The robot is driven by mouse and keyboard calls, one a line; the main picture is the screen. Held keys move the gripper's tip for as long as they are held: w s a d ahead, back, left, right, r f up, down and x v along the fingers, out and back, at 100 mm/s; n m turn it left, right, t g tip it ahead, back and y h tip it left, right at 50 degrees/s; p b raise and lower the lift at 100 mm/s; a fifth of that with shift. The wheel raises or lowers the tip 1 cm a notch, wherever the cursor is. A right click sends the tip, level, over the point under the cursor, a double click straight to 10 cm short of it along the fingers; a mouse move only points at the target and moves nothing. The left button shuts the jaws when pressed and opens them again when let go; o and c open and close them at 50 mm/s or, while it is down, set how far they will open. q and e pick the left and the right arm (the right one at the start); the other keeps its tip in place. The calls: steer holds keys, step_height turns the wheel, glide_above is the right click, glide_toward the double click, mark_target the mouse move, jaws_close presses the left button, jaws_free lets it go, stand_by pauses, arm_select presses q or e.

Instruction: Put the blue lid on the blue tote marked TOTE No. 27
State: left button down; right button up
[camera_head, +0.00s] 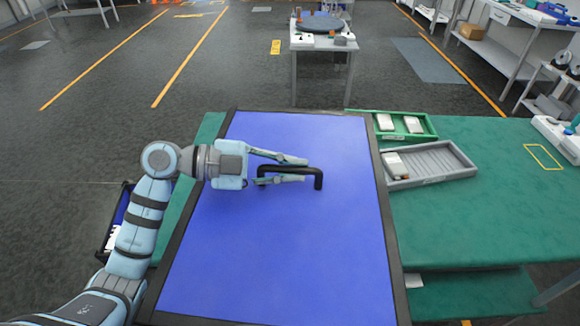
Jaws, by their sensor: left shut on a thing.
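The blue lid (285,250) is a large flat blue panel with a dark rim, filling the middle of the head view. A black bar handle (318,178) stands on it. My left gripper (303,169) comes in from the left, with its two fingers on either side of the handle, shut on it. The lid looks close to the camera and covers much of the green table. A dark-edged box with blue and white parts (114,227) shows partly at the left, behind my left arm. I cannot read a tote marking. My right gripper is not in view.
The green table (470,225) extends right of the lid. A green tray (413,137) and a grey tray (440,166) hold pale boxes near the lid's right edge. Another table (337,45) stands farther back. Open floor lies at the left and back.

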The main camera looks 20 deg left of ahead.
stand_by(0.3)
arm_select(q)
steer(key=c, duration=1.5)
jaws_free()
steer(key=shift+c, duration=0.2)
steer(key=v, duration=1.2)
steer(key=shift+s, duration=0.1)
steer(key=shift+d, duration=0.1)
